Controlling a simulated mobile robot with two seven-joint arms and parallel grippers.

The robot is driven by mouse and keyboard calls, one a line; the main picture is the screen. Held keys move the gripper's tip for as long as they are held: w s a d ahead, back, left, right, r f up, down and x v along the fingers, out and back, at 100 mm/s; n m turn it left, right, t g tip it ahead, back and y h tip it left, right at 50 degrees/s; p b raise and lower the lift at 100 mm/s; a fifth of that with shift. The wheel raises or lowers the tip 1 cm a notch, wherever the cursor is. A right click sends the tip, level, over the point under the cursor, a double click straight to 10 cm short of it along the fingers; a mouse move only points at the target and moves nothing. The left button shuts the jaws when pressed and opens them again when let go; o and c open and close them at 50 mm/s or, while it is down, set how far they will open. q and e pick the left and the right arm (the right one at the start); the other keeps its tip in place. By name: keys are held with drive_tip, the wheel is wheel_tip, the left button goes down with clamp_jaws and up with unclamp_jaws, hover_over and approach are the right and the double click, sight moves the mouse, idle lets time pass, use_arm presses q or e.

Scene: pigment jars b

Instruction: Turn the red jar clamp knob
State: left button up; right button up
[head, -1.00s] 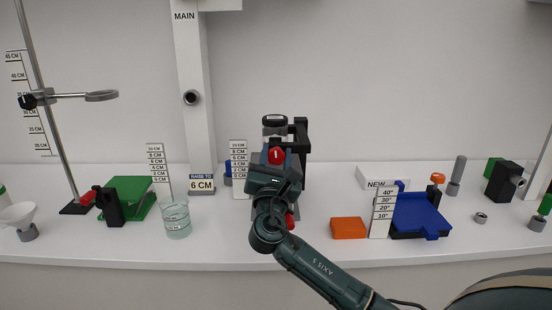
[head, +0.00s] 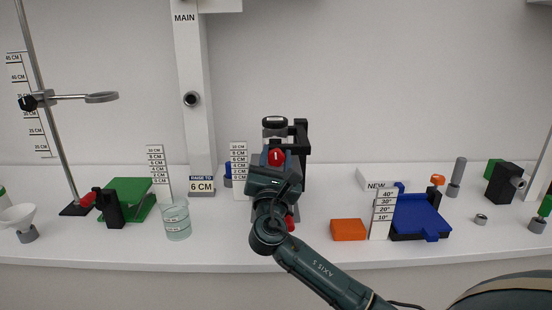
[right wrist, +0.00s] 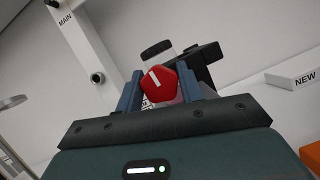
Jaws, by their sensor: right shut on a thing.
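The red jar clamp knob (head: 276,157) faces me on the dark clamp at the middle of the bench; a white line marks its face. The line looks near upright in the head view and leans left at its top in the right wrist view, where the knob (right wrist: 160,84) sits between my fingers. My right gripper (head: 277,163) is shut on the knob, one blue-grey finger on each side. A jar with a dark lid (head: 274,124) stands in the dark clamp frame (head: 300,138) behind it. My gripper and arm hide the clamp's lower part. My left gripper is not in view.
A scale card (head: 239,165) stands close left of the clamp, with a glass beaker (head: 177,222) farther left. An orange block (head: 348,230) and a blue tray (head: 420,213) lie to the right. A white post (head: 194,120) rises behind, left.

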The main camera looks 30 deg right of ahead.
drive_tip(key=o, duration=1)
drive_tip(key=shift+r, duration=0.1)
drive_tip(key=shift+s+a+f, duration=0.3)
drive_tip(key=shift+s, duration=0.1)
use_arm(q)
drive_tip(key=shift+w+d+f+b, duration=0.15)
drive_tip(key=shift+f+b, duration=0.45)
drive_tip(key=shift+b, duration=0.6)
use_arm(e)
drive_tip(key=v, duration=1.2)
drive_tip(key=shift+s+r, duration=0.1)
